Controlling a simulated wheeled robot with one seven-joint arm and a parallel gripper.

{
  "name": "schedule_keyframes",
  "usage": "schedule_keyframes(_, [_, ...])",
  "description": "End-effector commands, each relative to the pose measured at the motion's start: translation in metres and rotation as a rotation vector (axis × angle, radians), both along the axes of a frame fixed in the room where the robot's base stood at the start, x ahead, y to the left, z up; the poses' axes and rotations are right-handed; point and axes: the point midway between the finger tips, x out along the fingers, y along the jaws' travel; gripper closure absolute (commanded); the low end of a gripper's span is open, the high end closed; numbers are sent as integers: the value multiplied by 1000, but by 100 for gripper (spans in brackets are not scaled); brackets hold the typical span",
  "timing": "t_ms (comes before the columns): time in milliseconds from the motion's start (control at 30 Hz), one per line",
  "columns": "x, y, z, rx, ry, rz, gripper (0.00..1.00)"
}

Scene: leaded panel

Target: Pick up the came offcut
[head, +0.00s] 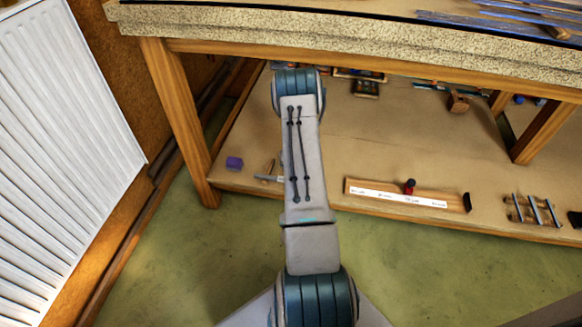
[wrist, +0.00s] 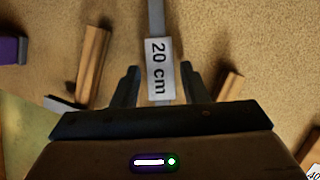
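A grey strip with a white "20 cm" label, which looks like the came offcut (wrist: 158,68), runs up and down the middle of the wrist view. My gripper (wrist: 160,70) is open, with one dark finger on each side of the label. There is a gap between each finger and the strip. I cannot tell how far the fingertips are above the surface. The strip's near end is hidden behind the gripper body. In the head view my arm covers the gripper and I cannot make out the labelled strip.
My arm reaches under the bench top (head: 350,45) over the lower shelf (head: 420,150). A purple block (wrist: 12,48) and a wooden piece (wrist: 92,62) lie left of the gripper; another wooden piece (wrist: 230,86) lies close right. A bench leg (head: 175,115) stands left.

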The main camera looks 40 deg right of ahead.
Motion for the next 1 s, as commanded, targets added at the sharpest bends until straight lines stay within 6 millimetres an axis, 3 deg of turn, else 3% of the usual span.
schedule_keyframes(267, [1,0,-3,0,0,0,60])
schedule_keyframes(400, [1,0,-3,0,0,0,99])
schedule_keyframes(767, [1,-1,-2,0,0,0,100])
schedule_keyframes(1000, [1,-1,10,-1,-1,1,100])
